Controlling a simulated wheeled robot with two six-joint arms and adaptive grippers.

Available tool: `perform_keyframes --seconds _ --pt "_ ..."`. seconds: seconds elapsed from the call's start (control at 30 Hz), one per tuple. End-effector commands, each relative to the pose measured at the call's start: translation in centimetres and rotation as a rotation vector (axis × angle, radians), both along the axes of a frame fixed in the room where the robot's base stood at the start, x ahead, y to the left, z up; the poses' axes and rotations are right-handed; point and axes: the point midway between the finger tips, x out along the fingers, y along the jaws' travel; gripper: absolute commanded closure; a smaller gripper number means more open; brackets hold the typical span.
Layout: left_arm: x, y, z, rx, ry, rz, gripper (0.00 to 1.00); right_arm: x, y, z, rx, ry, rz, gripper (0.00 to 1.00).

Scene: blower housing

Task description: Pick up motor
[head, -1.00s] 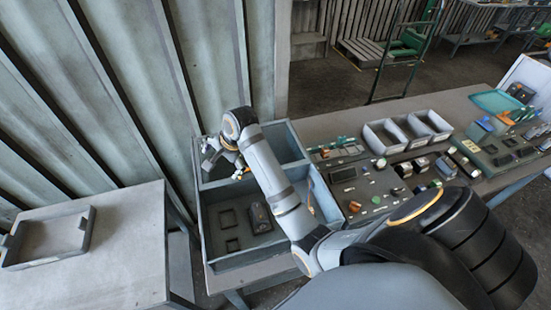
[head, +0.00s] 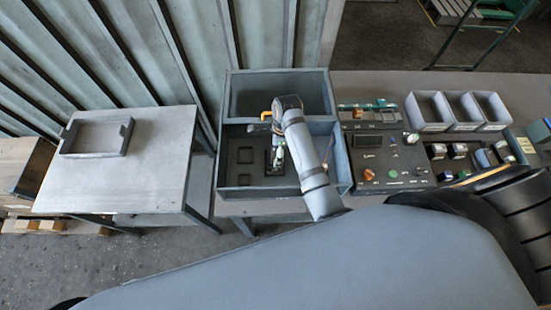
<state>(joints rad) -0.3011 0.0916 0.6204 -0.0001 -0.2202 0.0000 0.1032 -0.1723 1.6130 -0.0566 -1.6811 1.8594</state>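A dark part that looks like the motor (head: 268,168) stands in the front compartment of the grey divided bin (head: 232,193). My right gripper (head: 277,165) points down over it from the arm that comes in from the right. The gripper covers much of the part. I cannot tell whether its fingers touch the part or whether they are open or shut. My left gripper is not in view.
Two dark square frames (head: 245,155) lie left of the part in the same compartment. The bin's walls and divider surround the gripper. A table (head: 160,165) at left holds a tray (head: 97,138) and has free room.

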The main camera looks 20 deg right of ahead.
Motion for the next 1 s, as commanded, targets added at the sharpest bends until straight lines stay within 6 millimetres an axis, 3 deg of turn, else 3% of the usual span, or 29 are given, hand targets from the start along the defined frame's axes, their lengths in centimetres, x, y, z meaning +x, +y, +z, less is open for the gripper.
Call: perform_keyframes --seconds 0.13,0.3,0.57,1.0 --pt "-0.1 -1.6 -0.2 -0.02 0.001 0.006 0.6 -0.5 0.4 -2.3 0.001 0.006 0.001 0.0" --pt "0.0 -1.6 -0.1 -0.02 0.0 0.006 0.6 -0.5 0.7 -4.6 0.0 0.003 0.001 0.0" --pt "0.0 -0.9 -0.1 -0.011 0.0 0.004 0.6 -0.4 0.7 -5.0 0.0 0.0 0.001 0.0" --pt "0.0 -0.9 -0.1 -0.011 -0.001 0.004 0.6 -0.4 0.7 -5.0 0.0 0.001 0.001 0.58"
